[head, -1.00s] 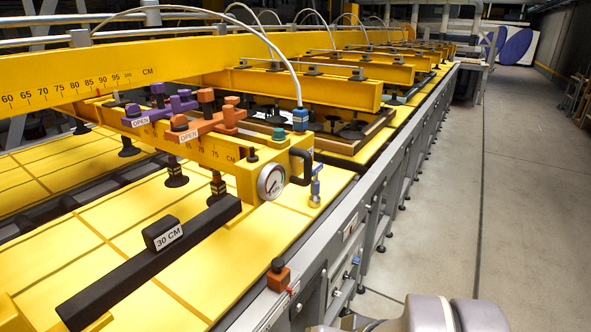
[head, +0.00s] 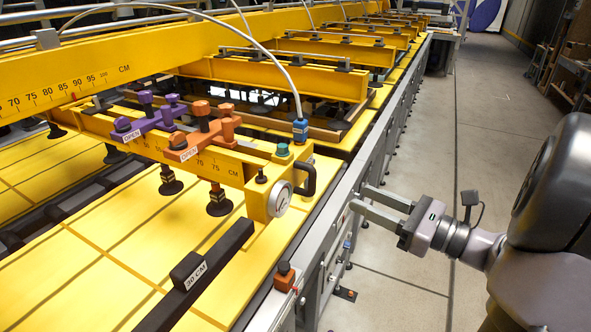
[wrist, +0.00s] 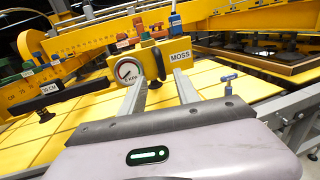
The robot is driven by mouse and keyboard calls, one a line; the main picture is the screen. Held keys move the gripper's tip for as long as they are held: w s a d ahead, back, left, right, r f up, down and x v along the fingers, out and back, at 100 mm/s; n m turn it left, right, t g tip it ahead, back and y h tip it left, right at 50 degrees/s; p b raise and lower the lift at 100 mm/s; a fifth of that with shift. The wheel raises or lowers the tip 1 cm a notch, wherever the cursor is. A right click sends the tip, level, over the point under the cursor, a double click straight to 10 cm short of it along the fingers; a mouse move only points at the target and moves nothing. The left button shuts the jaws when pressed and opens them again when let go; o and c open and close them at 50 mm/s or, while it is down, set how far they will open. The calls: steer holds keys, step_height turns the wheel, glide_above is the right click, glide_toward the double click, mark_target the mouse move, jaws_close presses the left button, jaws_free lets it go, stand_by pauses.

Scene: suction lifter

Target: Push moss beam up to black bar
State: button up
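The moss beam (head: 258,202) is a yellow beam with suction cups, orange and purple levers marked OPEN, and a gauge and black handle (head: 308,178) at its near end. In the wrist view its end block carries a MOSS label (wrist: 180,57). The black bar (head: 215,262) lies on the yellow panels at lower left of the beam, with a 30 CM label; yellow panel shows between them. The label also shows in the wrist view (wrist: 48,88). My gripper (head: 360,198) is open and empty, right of the handle and apart from it. In the wrist view its fingers (wrist: 158,78) point towards the end block.
A long grey rail (head: 352,165) edges the yellow table between my arm and the beam. An orange box with a black button (head: 285,277) stands on the rail. A white hose (head: 272,62) arches to the blue fitting (head: 300,130).

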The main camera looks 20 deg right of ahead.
mark_target(315, 179)
steer(key=x, duration=1.3)
steer(key=shift+w+a, duration=0.25)
steer(key=shift+a, duration=0.05)
steer(key=shift+c, duration=0.5)
jaws_close()
